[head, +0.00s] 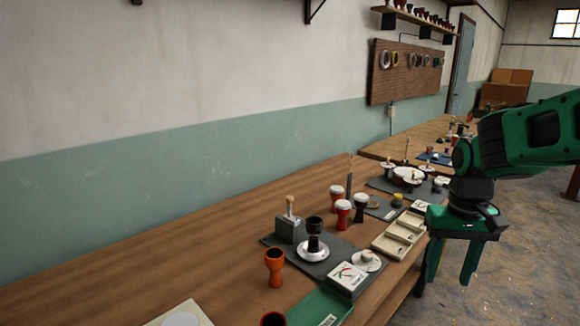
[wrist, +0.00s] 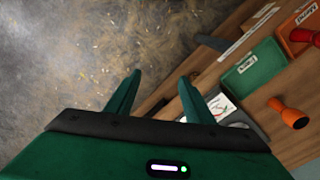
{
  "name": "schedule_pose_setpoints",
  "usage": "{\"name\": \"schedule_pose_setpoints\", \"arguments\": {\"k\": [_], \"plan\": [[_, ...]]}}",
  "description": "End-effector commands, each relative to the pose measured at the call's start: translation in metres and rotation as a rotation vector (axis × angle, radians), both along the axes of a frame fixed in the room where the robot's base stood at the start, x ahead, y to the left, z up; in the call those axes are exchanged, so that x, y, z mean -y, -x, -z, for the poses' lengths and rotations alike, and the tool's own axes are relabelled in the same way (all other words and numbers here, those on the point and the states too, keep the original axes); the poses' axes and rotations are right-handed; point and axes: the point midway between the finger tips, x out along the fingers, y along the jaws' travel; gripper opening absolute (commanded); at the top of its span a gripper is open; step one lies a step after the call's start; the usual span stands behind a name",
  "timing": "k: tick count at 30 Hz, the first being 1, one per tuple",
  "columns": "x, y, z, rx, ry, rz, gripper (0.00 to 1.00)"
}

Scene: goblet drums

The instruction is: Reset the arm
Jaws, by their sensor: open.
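My green gripper (head: 455,262) hangs at the right, past the front edge of the workbench and over the floor. Its two fingers are apart with nothing between them. In the wrist view the open gripper (wrist: 155,95) points down, with bare concrete floor and the bench edge beneath it. My arm reaches in from the right edge of the head view. No goblet drum touches the gripper.
The wooden workbench (head: 130,275) holds an orange goblet drum (head: 274,266), a black drum (head: 314,230) on a white dish, several red and black drums, a divided tray (head: 399,236) and a green bin (head: 318,308). The floor (wrist: 60,60) below the gripper is clear.

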Motion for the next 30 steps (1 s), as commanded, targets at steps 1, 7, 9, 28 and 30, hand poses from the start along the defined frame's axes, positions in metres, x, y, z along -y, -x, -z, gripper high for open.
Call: {"name": "schedule_pose_setpoints", "arguments": {"k": [1,7,9,28,30], "plan": [[0.012,0.017,-0.002,0.003,0.0,0.035,0.48],[0.055,0.101,-0.001,0.002,-0.007,0.191,0.48],[0.063,0.129,0.003,0.001,-0.013,0.241,0.48],[0.075,0.197,0.018,-0.004,-0.036,0.357,0.48],[0.075,0.196,0.018,-0.004,-0.036,0.356,0.48]]}}
